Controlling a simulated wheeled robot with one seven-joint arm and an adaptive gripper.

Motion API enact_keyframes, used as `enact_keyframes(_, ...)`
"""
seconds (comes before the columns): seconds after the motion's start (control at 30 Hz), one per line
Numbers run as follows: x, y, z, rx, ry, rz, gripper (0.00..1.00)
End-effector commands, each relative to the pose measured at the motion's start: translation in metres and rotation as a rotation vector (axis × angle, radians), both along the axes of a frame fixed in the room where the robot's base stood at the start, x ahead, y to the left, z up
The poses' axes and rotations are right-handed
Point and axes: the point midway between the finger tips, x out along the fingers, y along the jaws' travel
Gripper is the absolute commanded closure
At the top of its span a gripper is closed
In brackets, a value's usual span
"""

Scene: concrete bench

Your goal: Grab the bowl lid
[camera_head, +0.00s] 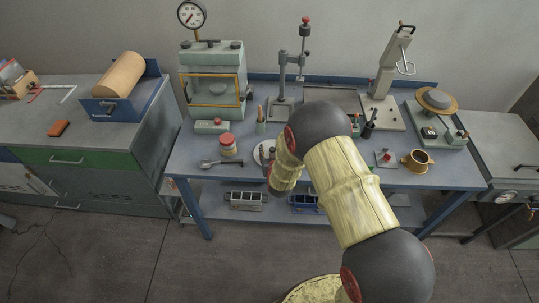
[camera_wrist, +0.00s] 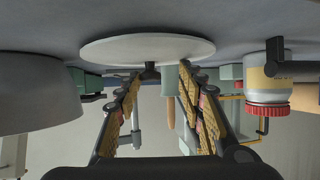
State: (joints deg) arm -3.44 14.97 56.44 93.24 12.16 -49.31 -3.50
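The bowl lid (camera_wrist: 120,50) is a pale grey disc with a small dark knob (camera_wrist: 152,68). It lies on the bench, which appears upside down in the wrist view. In the head view, the lid (camera_head: 258,155) shows partly behind my arm. My gripper (camera_wrist: 160,70) is open, with its two fingers apart and the knob between them in the picture, nearer the left finger. I see no clear contact with the knob. A grey rounded vessel, perhaps the bowl (camera_wrist: 38,92), stands at the left in the wrist view. My arm hides most of the gripper in the head view.
A red-capped jar (camera_head: 229,145) and a spoon-like tool (camera_head: 220,163) lie left of the lid; the jar also shows in the wrist view (camera_wrist: 268,85). A brown mug (camera_head: 417,161) stands at the right. Presses and stands line the bench's back (camera_head: 215,85).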

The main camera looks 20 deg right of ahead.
Motion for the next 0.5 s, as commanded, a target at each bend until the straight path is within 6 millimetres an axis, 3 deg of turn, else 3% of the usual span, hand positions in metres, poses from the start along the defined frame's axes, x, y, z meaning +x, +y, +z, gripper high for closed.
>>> enact_keyframes(0.5,-0.0032,0.0005,-0.005,-0.001,0.01,0.002,0.98)
